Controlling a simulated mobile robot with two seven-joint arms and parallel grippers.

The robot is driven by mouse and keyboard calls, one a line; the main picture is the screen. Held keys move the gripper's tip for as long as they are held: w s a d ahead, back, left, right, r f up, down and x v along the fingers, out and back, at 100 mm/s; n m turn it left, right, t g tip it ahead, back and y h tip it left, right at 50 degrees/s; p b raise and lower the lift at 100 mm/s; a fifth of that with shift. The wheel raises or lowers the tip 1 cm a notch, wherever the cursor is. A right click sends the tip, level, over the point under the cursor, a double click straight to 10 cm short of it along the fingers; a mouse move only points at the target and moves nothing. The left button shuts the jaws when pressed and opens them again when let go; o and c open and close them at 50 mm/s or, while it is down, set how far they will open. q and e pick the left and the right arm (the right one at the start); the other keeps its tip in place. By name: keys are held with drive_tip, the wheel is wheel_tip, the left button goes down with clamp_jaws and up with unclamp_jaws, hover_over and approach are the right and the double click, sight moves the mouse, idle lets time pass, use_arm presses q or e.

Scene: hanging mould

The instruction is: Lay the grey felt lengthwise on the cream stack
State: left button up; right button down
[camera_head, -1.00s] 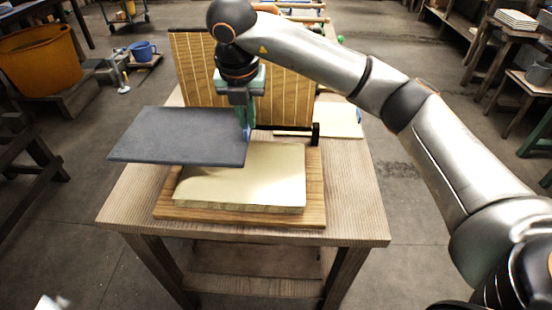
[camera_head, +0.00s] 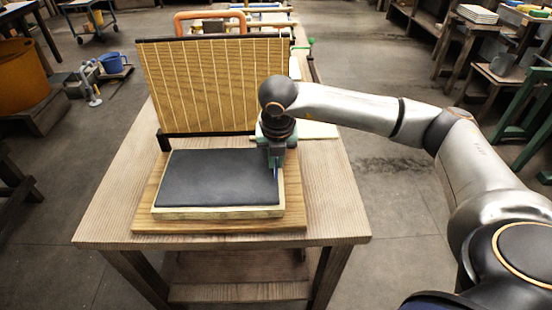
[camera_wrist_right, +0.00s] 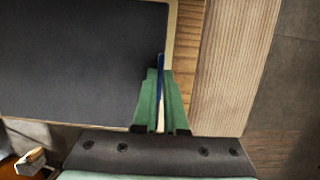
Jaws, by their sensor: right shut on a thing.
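The dark grey felt (camera_head: 220,177) lies flat over the cream stack (camera_head: 218,212), its long side along the stack's long side. In the right wrist view the felt (camera_wrist_right: 75,60) fills the left side, beside the green fingers of the gripper (camera_wrist_right: 161,90). A narrow cream strip (camera_wrist_right: 171,35) shows past its edge. My left gripper is out of view.
The stack rests on a wooden board (camera_head: 143,214) on a wooden table (camera_head: 335,215). An upright slatted wooden panel (camera_head: 213,85) with dark edges stands right behind the stack. The table's right side is clear.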

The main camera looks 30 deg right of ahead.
drive_tip(key=c, duration=1)
unclamp_jaws()
drive_tip(key=shift+r, duration=0.1)
drive_tip(key=v, duration=1.1)
drive_tip(key=shift+s+a+r, duration=0.1)
drive_tip(key=shift+a+r, duration=0.05)
drive_tip(key=shift+r, duration=0.25)
